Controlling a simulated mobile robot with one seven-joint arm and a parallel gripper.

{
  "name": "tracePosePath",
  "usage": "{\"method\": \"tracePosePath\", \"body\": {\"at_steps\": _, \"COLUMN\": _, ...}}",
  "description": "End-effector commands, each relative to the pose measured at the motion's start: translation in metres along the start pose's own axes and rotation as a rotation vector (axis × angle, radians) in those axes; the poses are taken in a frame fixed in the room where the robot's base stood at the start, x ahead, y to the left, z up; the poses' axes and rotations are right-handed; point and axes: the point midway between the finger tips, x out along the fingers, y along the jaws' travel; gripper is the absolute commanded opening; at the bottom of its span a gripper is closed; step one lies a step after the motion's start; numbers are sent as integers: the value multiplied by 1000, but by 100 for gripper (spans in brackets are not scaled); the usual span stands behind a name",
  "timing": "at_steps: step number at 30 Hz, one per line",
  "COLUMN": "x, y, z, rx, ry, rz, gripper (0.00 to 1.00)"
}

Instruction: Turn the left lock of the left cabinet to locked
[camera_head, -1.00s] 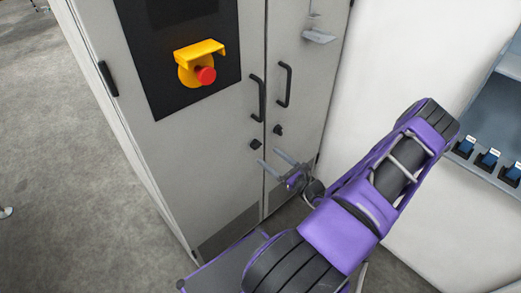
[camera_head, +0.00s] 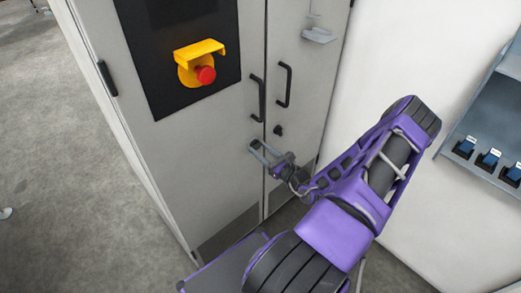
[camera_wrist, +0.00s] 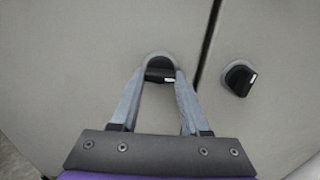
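The left lock (camera_wrist: 158,75) is a black rotary knob with a white mark on a grey round base, on the left door of the grey cabinet (camera_head: 225,175). Its bar lies roughly level, the mark towards the right, in the wrist view. My gripper (camera_wrist: 161,78) has its two grey fingers at either end of the knob and appears shut on it; the fingertips cover its ends. In the head view my gripper (camera_head: 258,149) hides this lock. The right lock (camera_wrist: 240,78), on the neighbouring door, is tilted with its white mark towards the right; it also shows in the head view (camera_head: 278,131).
Two black door handles (camera_head: 258,98) (camera_head: 284,86) stand out above the locks. A yellow guard with a red button (camera_head: 204,75) is higher on the left door. A white wall (camera_head: 385,60) and a shelf with blue items (camera_head: 489,158) are at the right.

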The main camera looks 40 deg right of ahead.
Motion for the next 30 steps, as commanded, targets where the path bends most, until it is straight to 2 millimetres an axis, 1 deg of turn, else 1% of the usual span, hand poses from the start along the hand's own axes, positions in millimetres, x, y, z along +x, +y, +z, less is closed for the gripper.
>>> {"method": "tracePosePath", "body": {"at_steps": 1, "x": 0, "y": 0, "z": 0, "rx": 0, "ry": 0, "rz": 0, "gripper": 18}}
{"method": "tracePosePath", "body": {"at_steps": 4, "x": 0, "y": 0, "z": 0, "rx": 0, "ry": 0, "rz": 0, "gripper": 0}}
{"method": "tracePosePath", "body": {"at_steps": 11, "x": 0, "y": 0, "z": 0, "rx": -8, "ry": 0, "rz": 0, "gripper": 0}}
{"method": "tracePosePath", "body": {"at_steps": 17, "x": 0, "y": 0, "z": 0, "rx": -69, "ry": 1, "rz": 1, "gripper": 0}}
{"method": "tracePosePath", "body": {"at_steps": 23, "x": 0, "y": 0, "z": 1, "rx": -202, "ry": 1, "rz": 2, "gripper": 0}}
{"method": "tracePosePath", "body": {"at_steps": 30, "x": 0, "y": -1, "z": 0, "rx": -422, "ry": 1, "rz": 2, "gripper": 0}}
